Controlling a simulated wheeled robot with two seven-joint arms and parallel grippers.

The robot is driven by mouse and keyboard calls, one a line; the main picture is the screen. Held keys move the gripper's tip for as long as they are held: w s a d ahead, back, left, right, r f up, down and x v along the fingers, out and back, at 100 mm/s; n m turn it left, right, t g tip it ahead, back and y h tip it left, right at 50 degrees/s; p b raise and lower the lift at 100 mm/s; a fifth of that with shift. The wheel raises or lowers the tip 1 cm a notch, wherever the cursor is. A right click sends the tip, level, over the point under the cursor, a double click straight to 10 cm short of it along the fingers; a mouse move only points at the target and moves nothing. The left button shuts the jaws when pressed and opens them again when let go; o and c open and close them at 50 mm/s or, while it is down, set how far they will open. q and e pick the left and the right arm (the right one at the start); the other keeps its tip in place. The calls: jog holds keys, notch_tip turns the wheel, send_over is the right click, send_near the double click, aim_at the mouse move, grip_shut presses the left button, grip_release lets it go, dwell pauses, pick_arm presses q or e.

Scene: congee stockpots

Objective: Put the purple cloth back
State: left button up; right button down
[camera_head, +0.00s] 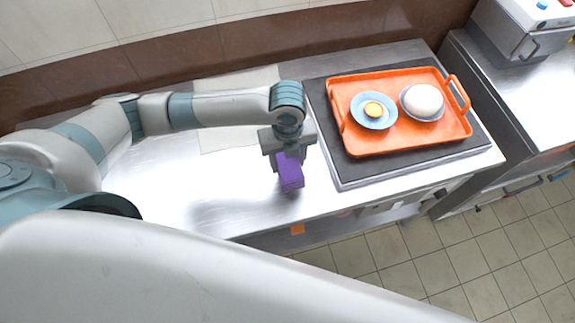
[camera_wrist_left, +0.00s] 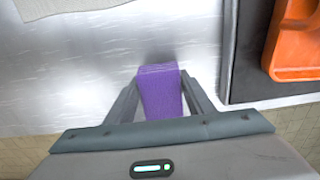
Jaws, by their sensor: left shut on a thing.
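The purple cloth (camera_head: 290,174) is a small folded block held in my left gripper (camera_head: 288,160), over the steel counter near its front edge. In the left wrist view the cloth (camera_wrist_left: 160,92) sits between the two fingers of the left gripper (camera_wrist_left: 160,100), which is shut on it. Whether the cloth touches the counter is hard to tell. My right gripper is not in view.
An orange tray (camera_head: 360,148) with two bowls lies on a dark slab (camera_head: 345,172) right of the gripper. A pale mat (camera_head: 222,140) lies behind my left arm. The steel counter (camera_head: 190,190) is clear left of the gripper. A steel appliance (camera_head: 520,38) stands at far right.

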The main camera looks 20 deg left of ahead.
aim_at(288, 168)
pick_arm(q)
notch_tip(288, 168, down, 3)
jog(key=shift+f+p, duration=0.2)
jog(key=shift+p, duration=0.6)
jog(key=shift+f, duration=0.3)
jog(key=o, duration=1)
jog(key=shift+f, duration=0.1)
